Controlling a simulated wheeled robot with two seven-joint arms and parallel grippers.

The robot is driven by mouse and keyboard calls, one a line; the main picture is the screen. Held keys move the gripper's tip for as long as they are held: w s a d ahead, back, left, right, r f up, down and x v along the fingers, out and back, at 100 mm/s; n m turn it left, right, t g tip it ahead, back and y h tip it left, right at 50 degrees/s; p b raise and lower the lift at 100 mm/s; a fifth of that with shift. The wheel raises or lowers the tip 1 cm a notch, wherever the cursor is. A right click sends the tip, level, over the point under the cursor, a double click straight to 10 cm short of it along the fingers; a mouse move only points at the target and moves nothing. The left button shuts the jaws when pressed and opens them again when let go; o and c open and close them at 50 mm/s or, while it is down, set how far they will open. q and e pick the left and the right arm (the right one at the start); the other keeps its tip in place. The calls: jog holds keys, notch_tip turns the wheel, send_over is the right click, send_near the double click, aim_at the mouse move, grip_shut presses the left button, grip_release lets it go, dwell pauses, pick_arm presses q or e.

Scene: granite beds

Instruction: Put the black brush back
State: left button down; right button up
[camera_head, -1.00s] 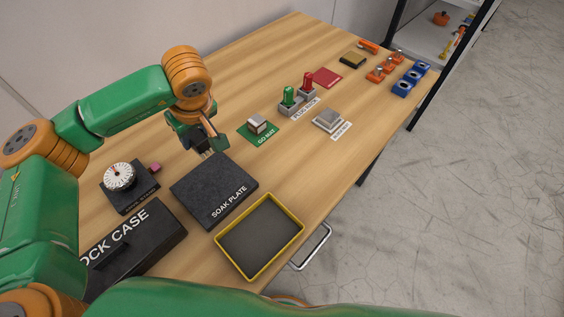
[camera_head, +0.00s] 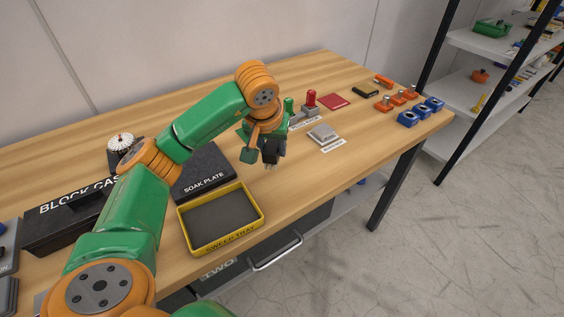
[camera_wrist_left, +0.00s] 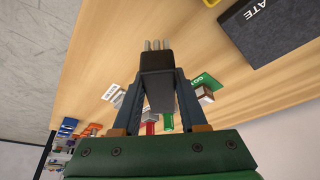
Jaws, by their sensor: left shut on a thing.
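My left gripper (camera_head: 271,143) is shut on the black brush (camera_head: 271,154) and holds it above the wooden table, right of the soak plate. In the left wrist view, the black brush (camera_wrist_left: 157,62) sits between the two fingers, with several pale tips pointing away from the gripper. These tips point down in the head view and appear clear of the table. My left gripper hides most of the green mat behind it. My right gripper is not in view.
The yellow-rimmed sweep tray (camera_head: 185,228) and soak plate (camera_head: 205,168) lie left of the gripper. A grey block (camera_head: 323,132), plug rack (camera_head: 311,111), red mat (camera_head: 335,101), dark block (camera_head: 366,91), and orange and blue holders (camera_head: 408,119) stand right.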

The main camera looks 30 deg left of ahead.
aim_at(276, 146)
pick_arm(q)
jog(key=w+f, duration=0.2)
jog(key=f, duration=0.1)
jog(key=shift+w+f+p, duration=0.25)
jog(key=shift+w+p, duration=0.05)
jog(key=shift+p, duration=0.05)
notch_tip(276, 146, down, 3)
jog(key=shift+a+r+p, duration=0.1)
jog(key=shift+r+p, duration=0.1)
jog(key=shift+p, duration=0.25)
jog(key=shift+w+f, duration=0.1)
jog(key=shift+f, duration=0.05)
jog(key=shift+f+b, duration=0.15)
jog(key=shift+b, duration=0.15)
jog(key=shift+c, duration=2.2)
grip_release()
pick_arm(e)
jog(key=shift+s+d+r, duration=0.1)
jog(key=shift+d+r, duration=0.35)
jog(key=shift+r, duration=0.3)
pick_arm(q)
jog(key=shift+r+p, duration=0.3)
jog(key=shift+r, duration=0.1)
jog(key=v, duration=1.1)
jog(key=shift+s+r+b, duration=0.3)
jog(key=shift+s+b, duration=0.05)
jog(key=shift+b, duration=0.05)
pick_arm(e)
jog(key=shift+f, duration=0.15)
